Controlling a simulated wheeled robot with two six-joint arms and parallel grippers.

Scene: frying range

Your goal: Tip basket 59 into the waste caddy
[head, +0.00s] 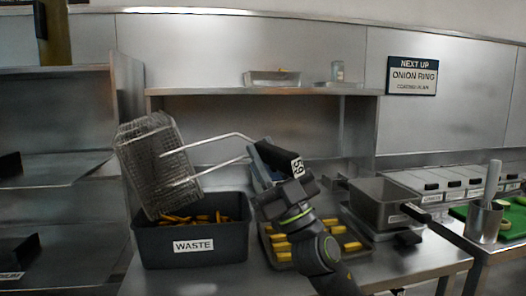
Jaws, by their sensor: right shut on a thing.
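Basket 59 (160,165) is a wire mesh basket with a long handle and a black grip tagged "59" (297,166). My right gripper (279,172) is shut on the handle's grip. The basket hangs steeply tilted above the left part of the waste caddy (196,246), a dark bin labelled "WASTE". Its mesh looks empty, though part of its inside is hard to make out. Several yellow-brown fry-like pieces (205,218) lie in the caddy. My left gripper is not in view.
A tray (284,262) of yellow sticks stands right of the caddy, partly behind my right arm. A grey pan (385,203) and lidded containers (450,182) stand further right. A metal cup (485,220) stands near a green board. A shelf (200,91) runs behind.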

